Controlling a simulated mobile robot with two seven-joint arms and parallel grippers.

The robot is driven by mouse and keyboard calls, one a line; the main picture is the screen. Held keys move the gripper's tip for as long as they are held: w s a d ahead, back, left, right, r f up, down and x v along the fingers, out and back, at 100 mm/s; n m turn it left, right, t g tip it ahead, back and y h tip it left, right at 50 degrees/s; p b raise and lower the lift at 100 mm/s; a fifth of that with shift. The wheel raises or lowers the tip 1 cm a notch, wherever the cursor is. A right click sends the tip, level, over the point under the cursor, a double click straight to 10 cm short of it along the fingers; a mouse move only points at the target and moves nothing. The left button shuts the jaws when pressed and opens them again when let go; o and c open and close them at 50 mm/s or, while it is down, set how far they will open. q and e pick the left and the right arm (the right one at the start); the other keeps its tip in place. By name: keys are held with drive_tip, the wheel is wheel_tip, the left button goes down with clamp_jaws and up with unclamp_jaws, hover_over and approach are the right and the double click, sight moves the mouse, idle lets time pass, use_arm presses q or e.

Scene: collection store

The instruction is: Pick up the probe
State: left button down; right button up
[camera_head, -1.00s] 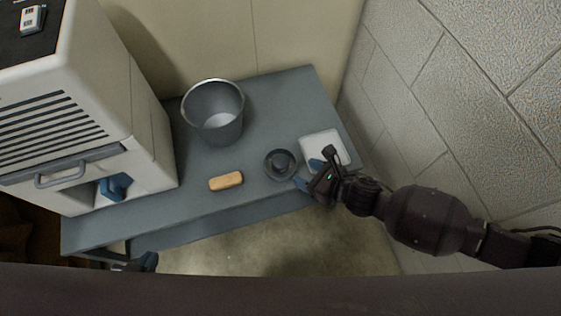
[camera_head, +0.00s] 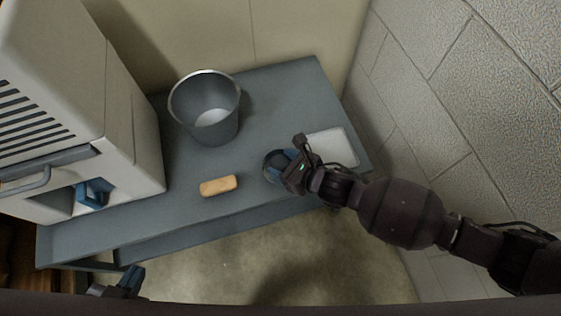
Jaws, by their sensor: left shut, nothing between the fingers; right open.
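I cannot make out a thing that is clearly the probe. A round dark dish-like piece (camera_head: 268,172) sits on the grey table; my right gripper (camera_head: 284,160) is above it and covers most of it. My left gripper (camera_head: 131,281) is low at the left, in front of the table's edge, shut and empty.
The grey table (camera_head: 255,110) carries a metal bucket (camera_head: 206,107), a tan block (camera_head: 218,186) and a white flat tray (camera_head: 333,148). A cream cabinet (camera_head: 135,130) with a blue part (camera_head: 93,194) in its opening stands left. A block wall (camera_head: 440,110) bounds the right.

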drive_tip(key=shift+w+a+f, duration=0.25)
drive_tip(key=shift+a+f, duration=0.1)
drive_tip(key=shift+a, duration=0.05)
drive_tip(key=shift+w+r, duration=0.1)
drive_tip(key=shift+r, duration=0.05)
drive_tip(key=c, duration=0.7)
drive_tip(key=shift+o, duration=0.2)
drive_tip(key=shift+r, duration=0.1)
